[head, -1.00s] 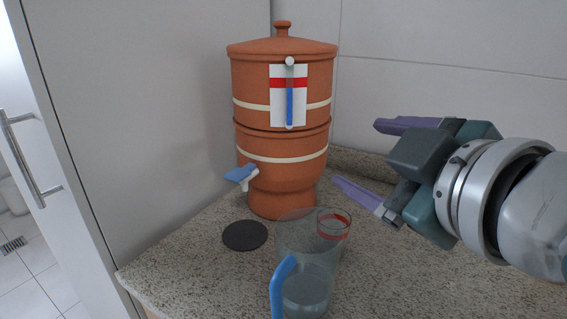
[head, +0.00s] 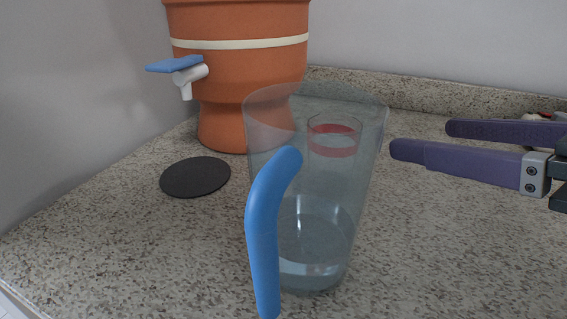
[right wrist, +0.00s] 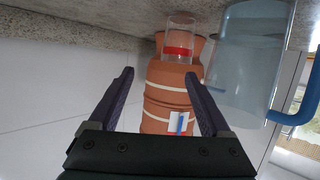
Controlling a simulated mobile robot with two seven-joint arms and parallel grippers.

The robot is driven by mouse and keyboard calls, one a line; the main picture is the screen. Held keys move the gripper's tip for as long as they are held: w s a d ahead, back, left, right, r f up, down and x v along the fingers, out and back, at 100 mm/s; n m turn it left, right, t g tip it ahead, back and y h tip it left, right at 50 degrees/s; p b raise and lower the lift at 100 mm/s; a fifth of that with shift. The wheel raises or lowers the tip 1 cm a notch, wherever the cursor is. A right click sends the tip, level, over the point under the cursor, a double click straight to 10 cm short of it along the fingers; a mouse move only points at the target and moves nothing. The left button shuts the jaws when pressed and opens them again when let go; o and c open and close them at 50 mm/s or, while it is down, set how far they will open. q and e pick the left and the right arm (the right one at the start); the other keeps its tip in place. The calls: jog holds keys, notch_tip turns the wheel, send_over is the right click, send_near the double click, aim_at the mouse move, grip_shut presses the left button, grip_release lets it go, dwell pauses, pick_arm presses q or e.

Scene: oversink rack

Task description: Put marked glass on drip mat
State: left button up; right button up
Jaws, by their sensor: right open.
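The marked glass (head: 335,140), clear with a red band, stands on the counter and shows through the clear pitcher in the head view. In the right wrist view the glass (right wrist: 179,45) appears upside down, beyond and between my fingers. The drip mat (head: 195,177) is a dark round disc lying bare on the counter, left of the glass. My right gripper (head: 422,138) is open and empty, to the right of the glass and apart from it. Its two purple fingers also show in the right wrist view (right wrist: 160,78). My left gripper is not in view.
A clear pitcher (head: 318,225) with a blue handle and some water stands in front of the glass. A terracotta water filter (head: 240,85) with a blue-levered tap (head: 188,72) stands behind the mat. The speckled counter (head: 450,250) is clear at front right.

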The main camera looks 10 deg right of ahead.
jog(key=shift+s+a+f+n+y+b, duration=0.15)
jog(key=shift+a+f+n+y+b, duration=0.35)
jog(key=shift+a+f+y, duration=0.3)
jog(key=shift+w+a, duration=0.25)
jog(key=shift+w, duration=0.35)
jog(key=shift+a+x, duration=0.1)
jog(key=shift+x, duration=2.6)
jog(key=shift+a+x, duration=0.15)
jog(key=shift+x, duration=2.5)
jog(key=shift+s+f, duration=0.1)
jog(key=shift+s, duration=0.05)
jog(key=shift+c, duration=0.4)
grip_shut()
